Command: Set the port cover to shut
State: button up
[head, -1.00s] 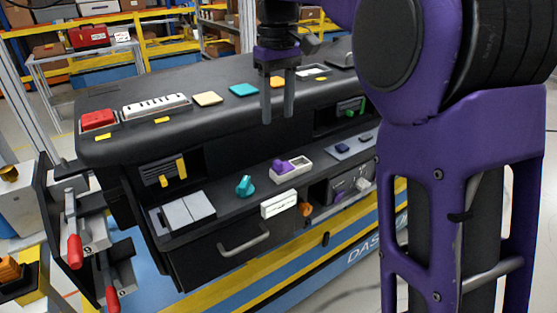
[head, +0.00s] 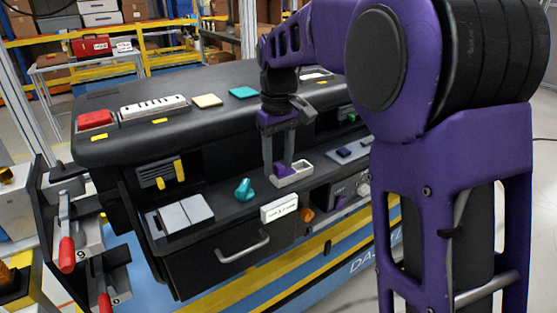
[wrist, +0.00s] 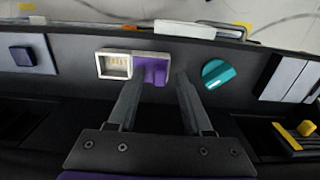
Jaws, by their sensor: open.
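The port cover is a small purple sliding piece (head: 284,170) with a raised grip, on a pale frame (head: 303,171) on the dashboard's lower shelf. In the wrist view the purple cover (wrist: 153,71) sits at the right part of the frame. The port opening (wrist: 117,65) at the left part is uncovered. My gripper (head: 279,170) points down at the cover, open and empty. In the wrist view its fingers (wrist: 157,82) lie to either side of the cover. I cannot tell whether they touch it. In the head view a finger partly hides the cover.
A teal knob (head: 244,190) stands close beside the cover. A white label plate (head: 279,207) is at the shelf's front edge. Grey flaps (head: 186,214) lie left. A dark blue button panel (head: 346,152) is right. The upper dashboard ledge (head: 215,115) overhangs behind.

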grip_shut()
dwell(1.3)
